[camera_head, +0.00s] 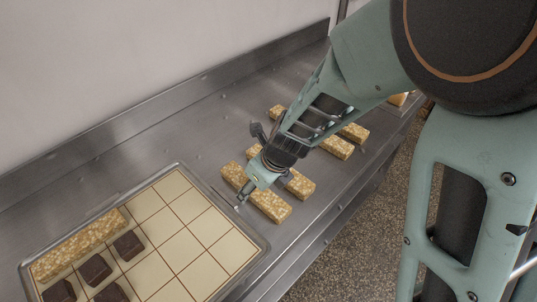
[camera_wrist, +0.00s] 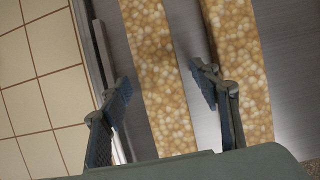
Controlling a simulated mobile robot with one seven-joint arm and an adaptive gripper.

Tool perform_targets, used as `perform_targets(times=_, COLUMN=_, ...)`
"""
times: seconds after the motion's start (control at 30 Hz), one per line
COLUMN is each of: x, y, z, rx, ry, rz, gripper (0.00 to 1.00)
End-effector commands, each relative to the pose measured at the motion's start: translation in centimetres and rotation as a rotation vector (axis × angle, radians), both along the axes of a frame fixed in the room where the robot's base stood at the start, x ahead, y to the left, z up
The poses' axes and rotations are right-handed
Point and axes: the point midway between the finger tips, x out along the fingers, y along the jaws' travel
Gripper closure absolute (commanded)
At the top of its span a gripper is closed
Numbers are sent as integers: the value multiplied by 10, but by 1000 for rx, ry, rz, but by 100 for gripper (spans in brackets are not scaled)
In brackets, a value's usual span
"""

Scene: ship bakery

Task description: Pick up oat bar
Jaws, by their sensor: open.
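Several golden, grainy oat bars lie on the steel counter in the head view. The nearest oat bar (camera_head: 267,207) lies just right of the tray, below my gripper (camera_head: 249,196), which hides part of it. In the wrist view this oat bar (camera_wrist: 157,75) runs between my two open fingers (camera_wrist: 165,105), with neither seen to grip it. A second oat bar (camera_head: 300,185) lies close beside it to the right; in the wrist view this bar (camera_wrist: 240,70) passes behind the right finger. Whether the fingertips are level with the bars is unclear.
A tray (camera_head: 258,240) with a cream gridded mat stands at the lower left. It holds one oat bar (camera_head: 80,244) and several dark brown pieces (camera_head: 95,270). More bars (camera_head: 338,147) lie farther back, partly behind my arm. A wall backs the steel counter (camera_head: 160,130).

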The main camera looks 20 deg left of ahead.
Motion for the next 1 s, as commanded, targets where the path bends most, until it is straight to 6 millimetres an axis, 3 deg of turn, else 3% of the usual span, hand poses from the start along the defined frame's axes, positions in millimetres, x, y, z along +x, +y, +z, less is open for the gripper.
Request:
perform_targets(times=0.23, x=0, y=0, z=-1, rx=0, ry=0, rz=0, gripper=45)
perform_targets(times=0.7, x=1, y=0, z=0, rx=0, ry=-1, rz=0, gripper=94)
perform_targets(times=1.0, x=1, y=0, z=1, rx=0, ry=-1, rz=0, gripper=94)
